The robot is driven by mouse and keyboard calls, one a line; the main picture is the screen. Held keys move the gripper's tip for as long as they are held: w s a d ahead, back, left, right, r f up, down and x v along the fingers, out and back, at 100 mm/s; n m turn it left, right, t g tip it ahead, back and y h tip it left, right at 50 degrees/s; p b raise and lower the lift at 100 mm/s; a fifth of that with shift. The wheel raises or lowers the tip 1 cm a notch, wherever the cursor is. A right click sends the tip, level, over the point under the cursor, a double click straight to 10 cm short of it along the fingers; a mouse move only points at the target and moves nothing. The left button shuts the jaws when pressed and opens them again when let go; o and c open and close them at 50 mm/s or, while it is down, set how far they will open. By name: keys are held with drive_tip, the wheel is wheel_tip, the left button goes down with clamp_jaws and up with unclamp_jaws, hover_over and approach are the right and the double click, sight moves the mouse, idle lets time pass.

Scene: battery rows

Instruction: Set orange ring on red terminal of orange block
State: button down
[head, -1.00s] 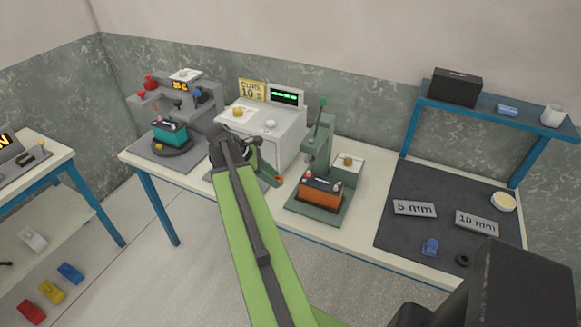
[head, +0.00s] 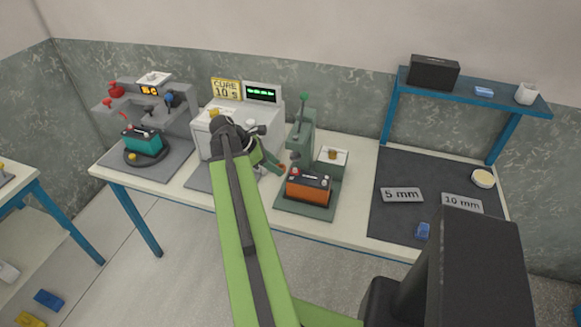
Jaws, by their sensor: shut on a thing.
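The orange block (head: 307,191) has a black top and sits on the green base of a small press. Its red terminal (head: 295,172) is a small spot at the left end of the top. My gripper (head: 280,167) is up and to the left of the block, in front of the white machine. It is shut on a small orange-red thing at its tips, which fits the orange ring (head: 282,167). Its ring shape is too small to make out. The tips look close to the red terminal, but their height above it is unclear.
The green press (head: 305,130) with its lever stands behind the block. A white pad with a brass-coloured piece (head: 332,155) is to the right. A teal block (head: 142,143) sits on a turntable at left. The dark mat (head: 400,165) has free room.

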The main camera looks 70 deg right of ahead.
sight(295, 169)
drive_tip(key=shift+s+d, duration=0.75)
drive_tip(key=shift+s, duration=0.25)
drive_tip(key=s+d, duration=0.2)
drive_tip(key=shift+s, duration=0.4)
wheel_tip(295, 169, down, 2)
drive_tip(key=shift+w+b, duration=0.15)
drive_tip(key=shift+b, duration=0.85)
drive_tip(key=shift+a+r, duration=0.1)
drive_tip(key=shift+r, duration=0.1)
drive_tip(key=shift+f, duration=0.15)
drive_tip(key=c, duration=0.9)
unclamp_jaws()
